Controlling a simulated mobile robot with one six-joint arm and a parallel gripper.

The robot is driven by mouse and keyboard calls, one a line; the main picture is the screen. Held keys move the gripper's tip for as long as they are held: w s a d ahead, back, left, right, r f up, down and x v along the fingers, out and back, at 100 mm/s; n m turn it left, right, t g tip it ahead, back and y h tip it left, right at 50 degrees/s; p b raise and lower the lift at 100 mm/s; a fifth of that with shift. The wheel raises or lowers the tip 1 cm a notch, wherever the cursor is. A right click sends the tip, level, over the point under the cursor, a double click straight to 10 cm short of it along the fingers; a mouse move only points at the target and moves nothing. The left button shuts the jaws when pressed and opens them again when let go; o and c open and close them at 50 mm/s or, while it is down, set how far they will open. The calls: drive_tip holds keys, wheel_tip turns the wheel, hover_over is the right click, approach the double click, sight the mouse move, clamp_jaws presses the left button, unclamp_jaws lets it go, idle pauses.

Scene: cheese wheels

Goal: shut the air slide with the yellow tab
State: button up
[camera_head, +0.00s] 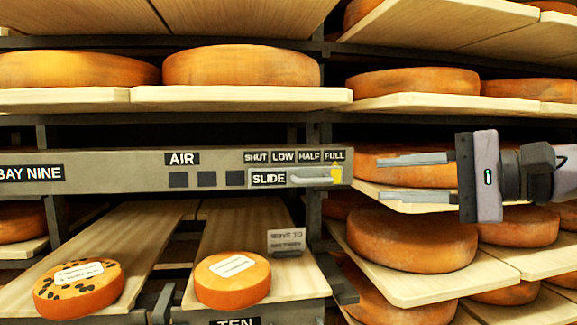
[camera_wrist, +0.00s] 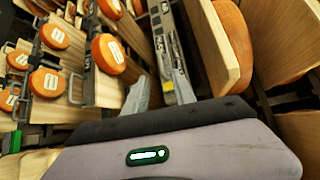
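The air slide (camera_head: 268,178) is a plate labelled SLIDE with a light grey bar handle (camera_head: 312,180), set in the grey bay beam (camera_head: 110,180). Its yellow tab (camera_head: 337,172) stands under the FULL mark, at the right end of the SHUT, LOW, HALF, FULL row. Several dark vent openings (camera_head: 207,179) show left of it under AIR. My gripper (camera_head: 380,178) is open and empty, right of the handle at about its height, fingers pointing left and apart from it.
Shelves with orange cheese wheels (camera_head: 410,240) lie behind and below my gripper. Two labelled wheels (camera_head: 232,292) sit on boards below the beam, near a small grey sign (camera_head: 286,240). A board edge (camera_head: 240,97) runs above the beam. The space just before the handle looks clear.

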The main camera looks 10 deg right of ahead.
sight(322, 181)
drive_tip(key=p+x, duration=0.3)
drive_tip(key=x, duration=1)
drive_tip(key=shift+w, duration=0.35)
drive_tip(key=shift+w+f, duration=0.1)
drive_tip(key=shift+w, duration=0.15)
drive_tip(key=shift+s, duration=0.1)
clamp_jaws()
